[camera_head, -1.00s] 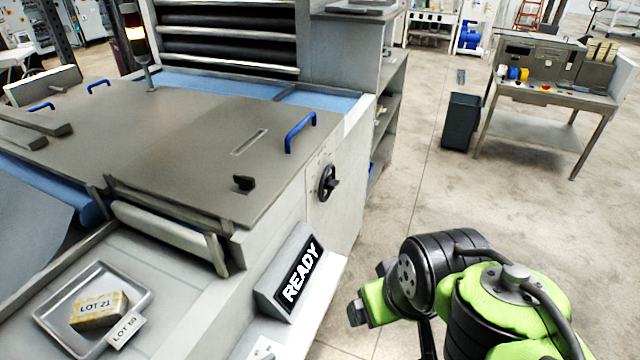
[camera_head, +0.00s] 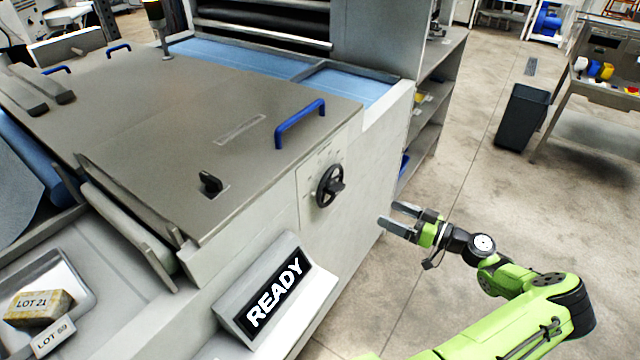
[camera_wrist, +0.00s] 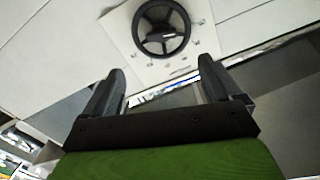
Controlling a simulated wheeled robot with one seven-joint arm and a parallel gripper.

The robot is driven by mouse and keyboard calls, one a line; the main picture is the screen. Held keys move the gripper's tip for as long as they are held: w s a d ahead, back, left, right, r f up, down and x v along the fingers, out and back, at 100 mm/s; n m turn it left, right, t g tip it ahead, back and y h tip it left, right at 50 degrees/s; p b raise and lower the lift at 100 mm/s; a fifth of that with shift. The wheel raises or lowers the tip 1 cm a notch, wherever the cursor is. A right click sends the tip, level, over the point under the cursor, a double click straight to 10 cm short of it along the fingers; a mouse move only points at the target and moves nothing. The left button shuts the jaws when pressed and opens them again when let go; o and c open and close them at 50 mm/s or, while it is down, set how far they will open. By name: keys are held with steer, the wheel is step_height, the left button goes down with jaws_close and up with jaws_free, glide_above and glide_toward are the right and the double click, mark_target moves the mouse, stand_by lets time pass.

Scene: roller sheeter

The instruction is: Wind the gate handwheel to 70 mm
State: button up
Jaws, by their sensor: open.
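The gate handwheel (camera_head: 330,185) is a small black spoked wheel with a knob. It is mounted on a pale scale plate (camera_head: 312,178) on the side of the grey machine. The marks on the plate are too small to read. My gripper (camera_head: 394,218) is open and empty, to the right of the handwheel and slightly lower, apart from it. In the wrist view the handwheel (camera_wrist: 161,27) shows face-on at the top, beyond and between the two fingertips of my gripper (camera_wrist: 158,85).
A shelf unit (camera_head: 432,105) stands behind, and a dark bin (camera_head: 522,117) stands on the floor.

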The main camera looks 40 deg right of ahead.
mark_target(340, 191)
steer(key=p+x, duration=0.1)
steer(key=x, duration=0.6)
steer(key=p+x, duration=0.1)
steer(key=x, duration=0.7)
steer(key=shift+w+r, duration=0.25)
steer(key=c, duration=1.1)
steer(key=shift+o, duration=0.2)
